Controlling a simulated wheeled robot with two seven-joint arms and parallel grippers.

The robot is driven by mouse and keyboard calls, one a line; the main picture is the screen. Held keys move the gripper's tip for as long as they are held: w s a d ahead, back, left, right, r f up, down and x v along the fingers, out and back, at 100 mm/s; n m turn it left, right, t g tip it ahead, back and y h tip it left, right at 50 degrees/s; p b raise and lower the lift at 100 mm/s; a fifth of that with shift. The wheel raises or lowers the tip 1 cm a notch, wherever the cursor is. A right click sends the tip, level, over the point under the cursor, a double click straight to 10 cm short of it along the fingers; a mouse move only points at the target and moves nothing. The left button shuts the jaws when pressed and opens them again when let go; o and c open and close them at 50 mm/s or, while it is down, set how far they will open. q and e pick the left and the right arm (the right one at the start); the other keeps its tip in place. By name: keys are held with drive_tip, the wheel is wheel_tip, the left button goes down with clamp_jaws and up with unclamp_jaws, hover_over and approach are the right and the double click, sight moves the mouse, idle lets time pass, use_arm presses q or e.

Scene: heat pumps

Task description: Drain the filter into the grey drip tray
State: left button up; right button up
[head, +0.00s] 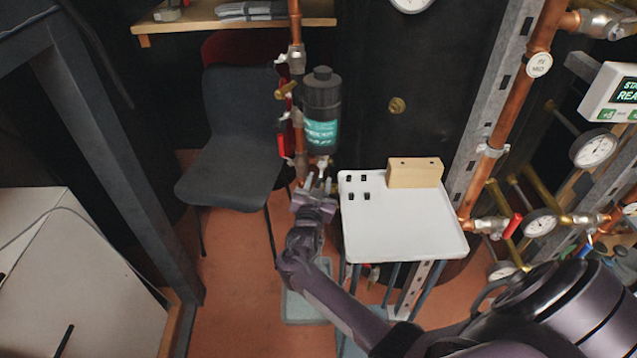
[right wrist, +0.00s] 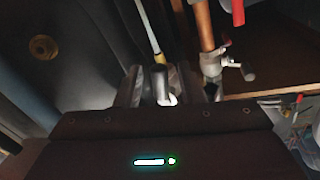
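The filter (head: 322,112) is a black canister with a teal label, upright beside the copper pipe in the head view. Its lower end is just above my right gripper (head: 318,186). In the right wrist view, my right gripper (right wrist: 161,88) has its fingers apart, on either side of a small metal fitting (right wrist: 161,84) with a pale lever-like end. I cannot tell whether the fingers touch it. A flat blue-grey piece (head: 302,308) on the floor below my arm may be the drip tray; my arm partly covers it. My left gripper is not in view.
A white-topped stand (head: 400,232) with a wooden block (head: 415,173) and several small black pieces is right of my gripper. A dark chair (head: 235,130) stands to the left. Red-handled valves (head: 287,138) line the pipe. More pipes and gauges (head: 594,149) are at right.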

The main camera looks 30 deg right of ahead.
drive_tip(key=shift+w+d, duration=0.2)
clamp_jaws()
drive_tip(key=shift+s+d+n, duration=0.15)
drive_tip(key=shift+d+n, duration=0.1)
drive_tip(key=shift+n, duration=0.55)
unclamp_jaws()
drive_tip(key=shift+s+a, duration=0.1)
